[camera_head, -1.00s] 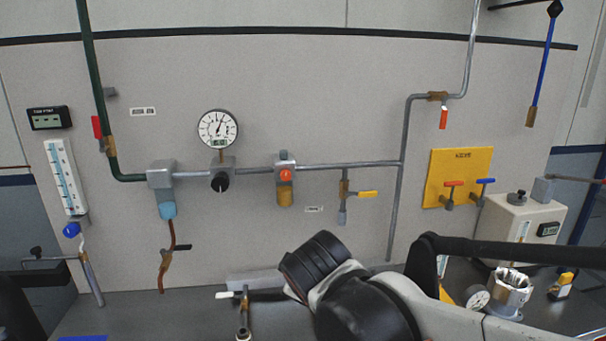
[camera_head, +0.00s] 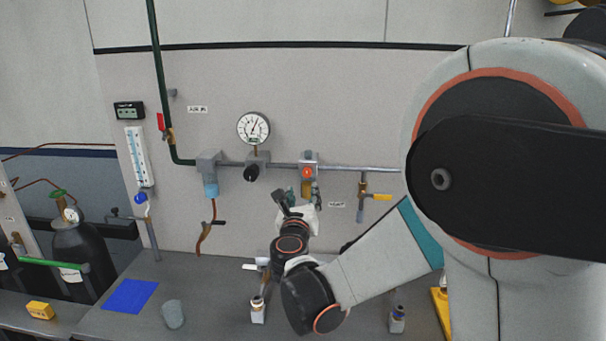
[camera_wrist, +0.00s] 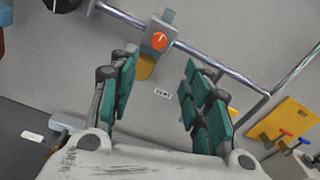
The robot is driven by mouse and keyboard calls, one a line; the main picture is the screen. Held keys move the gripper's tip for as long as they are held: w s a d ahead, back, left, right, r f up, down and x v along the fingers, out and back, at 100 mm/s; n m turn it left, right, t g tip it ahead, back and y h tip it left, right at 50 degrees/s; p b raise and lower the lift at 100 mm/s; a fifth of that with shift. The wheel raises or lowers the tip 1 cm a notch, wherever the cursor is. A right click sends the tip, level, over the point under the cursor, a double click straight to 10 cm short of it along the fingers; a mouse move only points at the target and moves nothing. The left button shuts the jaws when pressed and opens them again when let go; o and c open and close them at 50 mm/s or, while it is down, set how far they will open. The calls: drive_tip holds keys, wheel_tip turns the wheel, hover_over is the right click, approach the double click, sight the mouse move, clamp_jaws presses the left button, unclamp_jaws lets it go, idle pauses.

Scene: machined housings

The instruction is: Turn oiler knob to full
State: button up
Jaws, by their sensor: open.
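The oiler is a grey block on the horizontal pipe with an orange-red knob (camera_head: 307,172) on its front and an amber bowl (camera_head: 306,188) below. In the wrist view the knob (camera_wrist: 159,41) is at upper centre, beyond the fingertips, with the amber bowl (camera_wrist: 146,66) partly behind the left finger. My gripper (camera_head: 299,195) is just below the oiler in the head view, pointing up at the wall. In the wrist view my gripper (camera_wrist: 160,65) is open, with teal finger pads wide apart and nothing between them. The knob is not touched.
A black regulator knob (camera_head: 251,173) and round gauge (camera_head: 253,128) are left of the oiler. A yellow-handled valve (camera_head: 376,197) hangs to the right. The bench below holds a small bottle (camera_head: 257,309), a grey cup (camera_head: 173,314) and a blue mat (camera_head: 130,296).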

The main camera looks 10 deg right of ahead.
sight(307, 174)
drive_tip(key=x, duration=1.3)
drive_tip(key=shift+w+b, duration=0.35)
drive_tip(key=shift+w, duration=0.05)
drive_tip(key=shift+c, duration=0.3)
clamp_jaws()
